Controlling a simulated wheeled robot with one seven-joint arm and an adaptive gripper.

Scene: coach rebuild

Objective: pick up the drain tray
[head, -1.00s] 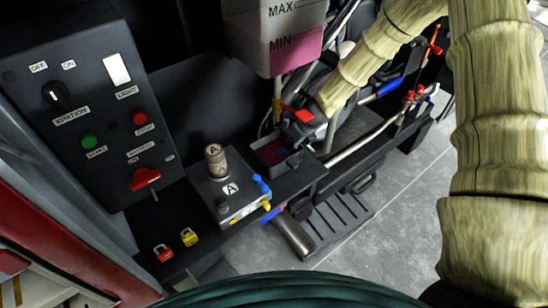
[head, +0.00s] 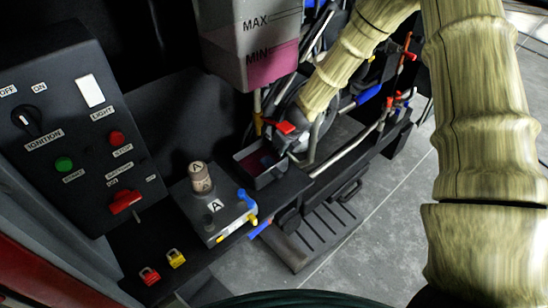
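The drain tray appears to be the small open grey box (head: 250,171) below the tank, with dark reddish and purple colour inside. It sits at the back edge of the dark ledge, right of the box marked A. My arm in a beige sleeve comes down from the upper right. My gripper (head: 287,146) is dark and small at the sleeve's end, close to the tray's right side. Its fingers blend into the dark parts there. I cannot tell whether they touch the tray or are open or shut.
A tank (head: 250,40) with pink fluid hangs above the tray. A red-handled valve (head: 279,127) and pipes are close by. The box marked A (head: 215,207) stands left, with a control panel (head: 75,130) beyond. A slotted step (head: 318,232) lies below; grey floor is clear at right.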

